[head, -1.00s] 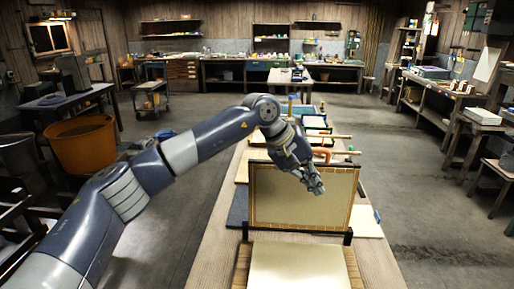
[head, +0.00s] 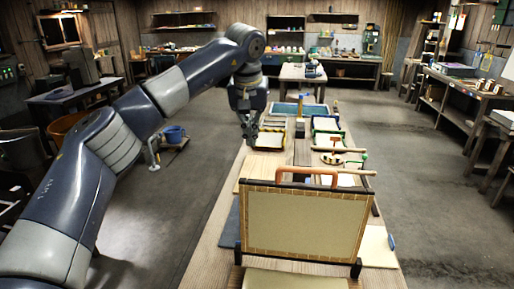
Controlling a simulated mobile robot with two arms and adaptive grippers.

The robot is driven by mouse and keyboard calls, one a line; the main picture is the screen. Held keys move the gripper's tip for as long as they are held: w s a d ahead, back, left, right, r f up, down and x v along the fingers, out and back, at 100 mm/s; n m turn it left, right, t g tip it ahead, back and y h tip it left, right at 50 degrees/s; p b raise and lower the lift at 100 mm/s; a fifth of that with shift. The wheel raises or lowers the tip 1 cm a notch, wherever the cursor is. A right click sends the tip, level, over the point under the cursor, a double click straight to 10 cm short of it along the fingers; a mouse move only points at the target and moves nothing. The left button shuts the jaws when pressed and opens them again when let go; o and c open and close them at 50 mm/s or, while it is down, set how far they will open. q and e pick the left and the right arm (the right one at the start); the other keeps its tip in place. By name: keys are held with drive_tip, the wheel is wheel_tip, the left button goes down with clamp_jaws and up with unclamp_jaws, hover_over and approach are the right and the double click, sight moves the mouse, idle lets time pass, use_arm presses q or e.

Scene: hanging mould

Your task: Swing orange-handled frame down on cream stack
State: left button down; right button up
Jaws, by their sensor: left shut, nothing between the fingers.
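The frame (head: 305,222) stands raised on its lower edge across the long table, with a dark border and a cream panel. Its orange handle (head: 307,171) sits along the top edge. The cream stack (head: 296,281) lies in front of the frame, mostly cut off by the bottom of the view. My left gripper (head: 250,140) is shut and empty, pointing down. In the picture it is above and left of the handle, clear of the frame. My right gripper is out of view.
Behind the frame, the long table (head: 204,262) holds wooden boards, trays and small tools, including a green-topped tool (head: 363,160). The floor right of the table is clear.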

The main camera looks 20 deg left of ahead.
use_arm(q)
wheel_tip(320, 180, down, 8)
drive_tip(key=s+p, duration=0.2)
drive_tip(key=p, duration=0.1)
drive_tip(key=shift+d+f, duration=0.2)
drive_tip(key=shift+f, duration=0.05)
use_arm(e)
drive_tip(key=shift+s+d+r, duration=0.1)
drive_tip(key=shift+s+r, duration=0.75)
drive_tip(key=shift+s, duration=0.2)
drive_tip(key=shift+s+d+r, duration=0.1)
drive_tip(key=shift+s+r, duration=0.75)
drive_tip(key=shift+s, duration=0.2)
